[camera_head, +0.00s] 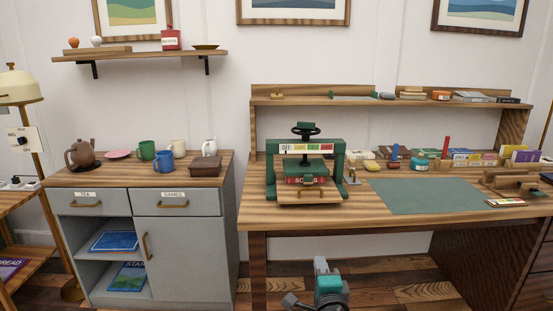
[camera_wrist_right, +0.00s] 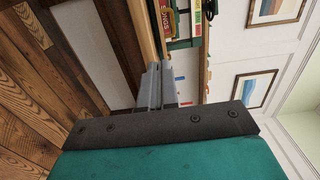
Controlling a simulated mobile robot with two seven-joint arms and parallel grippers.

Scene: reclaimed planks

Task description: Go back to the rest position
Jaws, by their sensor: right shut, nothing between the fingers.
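My right gripper (camera_head: 320,264) shows at the bottom centre of the head view, low in front of the workbench (camera_head: 420,210). Its grey fingers are together and empty. In the right wrist view the same fingers (camera_wrist_right: 160,72) reach out from the dark palm plate, with the bench's wooden edge beyond them. The gripper appears apart from the bench and everything on it. My left gripper is not in view.
A green press (camera_head: 337,160) stands on the bench, beside a green mat (camera_head: 420,196). Plank floor lies open beneath the bench.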

